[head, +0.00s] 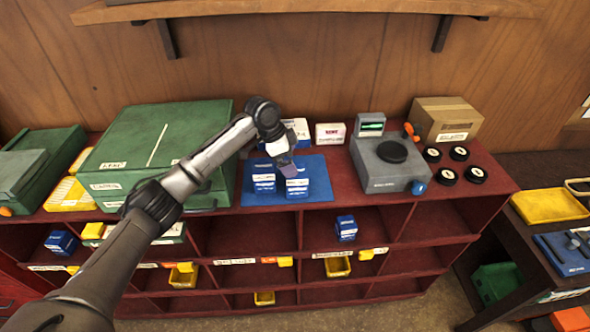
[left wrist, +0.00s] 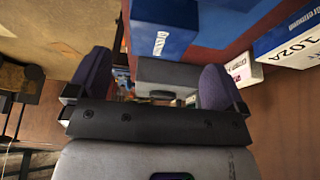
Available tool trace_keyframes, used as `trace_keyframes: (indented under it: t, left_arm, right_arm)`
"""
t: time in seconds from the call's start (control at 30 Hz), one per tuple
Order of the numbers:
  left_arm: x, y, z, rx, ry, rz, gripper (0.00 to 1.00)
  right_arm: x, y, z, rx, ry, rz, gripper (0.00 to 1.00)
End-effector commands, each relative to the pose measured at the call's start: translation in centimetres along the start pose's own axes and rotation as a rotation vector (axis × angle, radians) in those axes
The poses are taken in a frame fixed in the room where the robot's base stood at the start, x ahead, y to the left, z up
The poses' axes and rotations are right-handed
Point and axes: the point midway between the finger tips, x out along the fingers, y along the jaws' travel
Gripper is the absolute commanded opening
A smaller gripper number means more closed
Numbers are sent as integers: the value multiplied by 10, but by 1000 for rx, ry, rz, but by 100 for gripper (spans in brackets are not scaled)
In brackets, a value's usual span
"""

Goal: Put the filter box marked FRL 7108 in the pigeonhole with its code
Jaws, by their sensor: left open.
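Two small blue boxes with white labels, a left one (head: 264,182) and a right one (head: 295,187), stand on a blue mat (head: 243,196) on top of the red shelf unit. Their codes are too small to read, so I cannot tell which is FRL 7108. My left gripper (head: 287,166) is just above and behind the right box, partly overlapping it in the head view. In the left wrist view its purple fingers (left wrist: 155,85) are spread with nothing held between them. A blue box (left wrist: 165,28) shows beyond the fingers there. My right gripper is not in view.
The pigeonholes of the red unit (head: 400,236) are below; one holds a blue box (head: 346,229), another at left a blue box (head: 62,243). A large green case (head: 150,150) stands left of the mat, a grey device (head: 388,165) right. White boxes (head: 330,133) stand behind.

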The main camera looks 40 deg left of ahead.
Motion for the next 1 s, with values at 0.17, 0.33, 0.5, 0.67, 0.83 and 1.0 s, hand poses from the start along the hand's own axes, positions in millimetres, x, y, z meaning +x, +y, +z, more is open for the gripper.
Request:
trace_keyframes:
  t: [0.17, 0.33, 0.5, 0.67, 0.83, 1.0]
  left_arm:
    - [-26, 0, 0, 1, 0, -2, 98]
    - [-40, 0, 0, 0, 1, 0, 100]
    - [-45, 0, 0, 0, 0, 0, 100]
    - [-46, 0, 0, 0, 0, 0, 100]
    - [-45, 0, 0, 0, 0, 0, 100]
    - [-39, 4, -10, -5, 36, 5, 100]
  right_arm:
    - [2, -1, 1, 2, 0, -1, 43]
    - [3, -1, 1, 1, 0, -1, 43]
    - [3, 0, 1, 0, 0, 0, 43]
    - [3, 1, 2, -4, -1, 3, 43]
    - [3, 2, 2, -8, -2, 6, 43]
    - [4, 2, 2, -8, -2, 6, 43]
